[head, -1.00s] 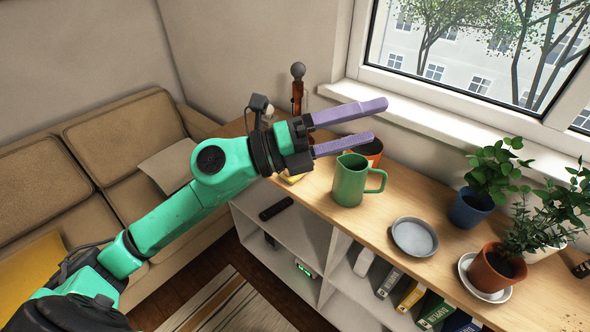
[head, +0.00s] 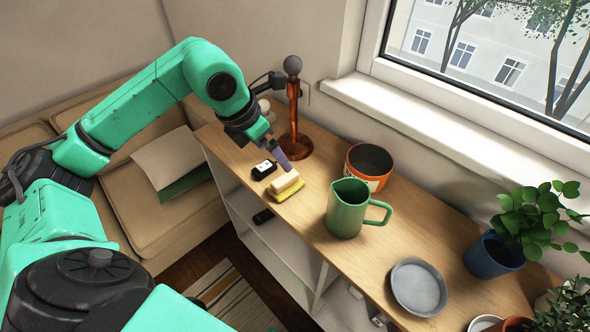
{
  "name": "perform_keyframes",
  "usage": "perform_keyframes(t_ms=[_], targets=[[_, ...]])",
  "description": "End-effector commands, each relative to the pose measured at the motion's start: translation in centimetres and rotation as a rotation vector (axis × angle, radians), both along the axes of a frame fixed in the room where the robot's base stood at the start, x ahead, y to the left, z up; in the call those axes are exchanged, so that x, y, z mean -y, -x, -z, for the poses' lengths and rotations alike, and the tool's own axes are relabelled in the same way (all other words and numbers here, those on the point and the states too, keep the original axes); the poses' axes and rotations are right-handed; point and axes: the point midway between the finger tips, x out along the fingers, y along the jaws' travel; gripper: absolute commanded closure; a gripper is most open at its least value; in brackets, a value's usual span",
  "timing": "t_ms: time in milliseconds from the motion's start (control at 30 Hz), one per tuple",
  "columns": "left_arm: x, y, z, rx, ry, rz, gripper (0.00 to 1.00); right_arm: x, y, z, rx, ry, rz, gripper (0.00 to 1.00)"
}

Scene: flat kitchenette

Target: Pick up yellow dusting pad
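The yellow dusting pad (head: 291,193) lies on the wooden shelf top, left of the green jug. A pale block-shaped part (head: 285,182) sits on top of its yellow base. My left gripper (head: 281,160) points down just behind the pad, its visible purple fingertip close to the pale top. I see no clear grip on the pad, and whether the tip touches it I cannot tell. One finger shows; the other is mostly hidden, so the opening is unclear. My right gripper is out of view.
A small black-and-white object (head: 264,170) lies just left of the pad. A brown stand with a grey ball (head: 294,110) rises behind it. The green jug (head: 345,210), an orange pot (head: 369,166) and a grey dish (head: 418,288) stand to the right. The window sill borders the back.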

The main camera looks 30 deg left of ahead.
Motion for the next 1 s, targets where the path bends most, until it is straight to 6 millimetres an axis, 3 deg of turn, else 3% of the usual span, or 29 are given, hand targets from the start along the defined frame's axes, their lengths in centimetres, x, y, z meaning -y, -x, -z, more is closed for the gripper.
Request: perform_keyframes(t_ms=[200,300,400,600,867,900,1000], targets=[[1.0,-1.7,4.9,-0.008,0.005,0.002,0.00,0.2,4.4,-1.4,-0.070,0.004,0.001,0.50],[1.2,-2.4,6.7,-0.003,0.006,0.003,0.00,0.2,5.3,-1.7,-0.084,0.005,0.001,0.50],[1.3,-2.8,7.7,-0.004,0.006,0.002,0.00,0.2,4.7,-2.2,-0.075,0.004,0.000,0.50],[1.4,-4.1,11.2,-0.003,0.008,0.002,0.00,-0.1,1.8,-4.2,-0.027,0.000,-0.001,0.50],[1.4,-4.5,12.5,-0.001,0.004,0.003,0.00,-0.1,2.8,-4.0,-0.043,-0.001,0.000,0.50],[1.5,-4.5,12.5,-0.001,0.004,0.003,0.08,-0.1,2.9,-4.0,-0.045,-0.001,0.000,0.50],[1.4,-4.5,12.4,-0.001,0.004,0.003,0.46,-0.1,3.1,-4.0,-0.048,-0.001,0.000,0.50]])
